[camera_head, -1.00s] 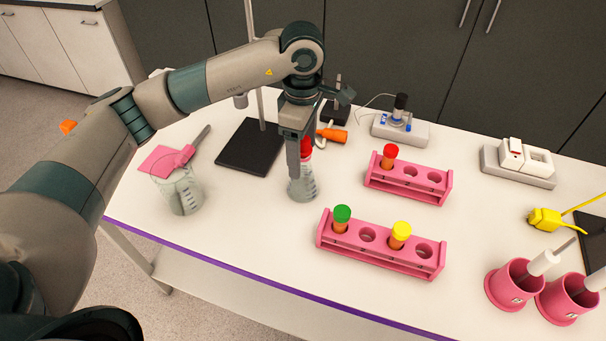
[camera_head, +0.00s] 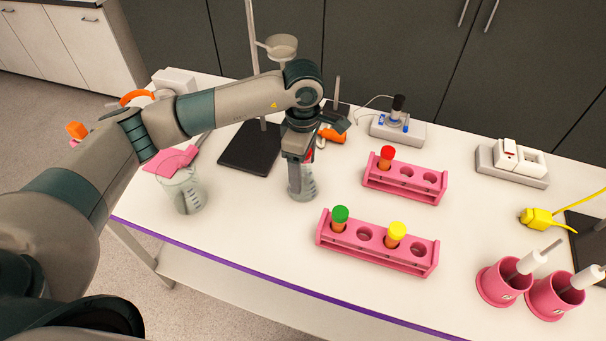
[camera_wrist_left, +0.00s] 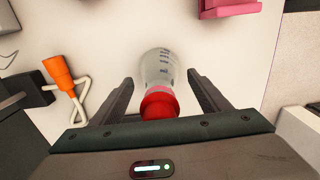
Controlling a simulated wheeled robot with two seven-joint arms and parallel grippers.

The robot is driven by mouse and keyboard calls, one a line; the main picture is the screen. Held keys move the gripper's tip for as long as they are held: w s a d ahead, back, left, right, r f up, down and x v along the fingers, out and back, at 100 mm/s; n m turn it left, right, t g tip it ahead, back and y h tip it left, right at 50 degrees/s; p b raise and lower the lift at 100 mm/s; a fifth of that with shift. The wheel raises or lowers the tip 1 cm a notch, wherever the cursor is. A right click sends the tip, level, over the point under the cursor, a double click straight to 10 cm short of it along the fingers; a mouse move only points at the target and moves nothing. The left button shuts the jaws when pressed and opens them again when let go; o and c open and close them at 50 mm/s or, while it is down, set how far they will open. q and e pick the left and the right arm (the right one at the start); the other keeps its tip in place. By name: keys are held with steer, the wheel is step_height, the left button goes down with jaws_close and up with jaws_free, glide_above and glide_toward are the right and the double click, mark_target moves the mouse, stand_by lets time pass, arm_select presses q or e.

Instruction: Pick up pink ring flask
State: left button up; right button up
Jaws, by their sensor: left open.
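The pink ring flask is a clear graduated flask with a red cap and a pink ring at its neck. In the head view the flask (camera_head: 303,188) stands on the white bench under my left gripper (camera_head: 299,158), which hides most of its top. In the left wrist view the flask (camera_wrist_left: 158,70) lies between the two fingers of my left gripper (camera_wrist_left: 160,82). The fingers are open, one on each side of the cap and neck, with a gap showing on both sides. My right gripper is in neither view.
A black stand base (camera_head: 247,158) is behind left. Pink racks, one in front (camera_head: 380,258) and one behind (camera_head: 404,196), hold capped tubes to the right. An orange object (camera_head: 333,135) lies behind the flask.

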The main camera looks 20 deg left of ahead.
arm_select(q)
steer(key=shift+f, duration=0.15)
stand_by(0.3)
steer(key=c, duration=1.4)
steer(key=shift+r, duration=0.35)
steer(key=shift+w+r+b, duration=0.1)
steer(key=shift+r+b, duration=1.1)
steer(key=shift+r, duration=0.8)
steer(key=shift+r+b, duration=0.95)
steer(key=shift+r, duration=1.65)
steer(key=shift+r, duration=0.1)
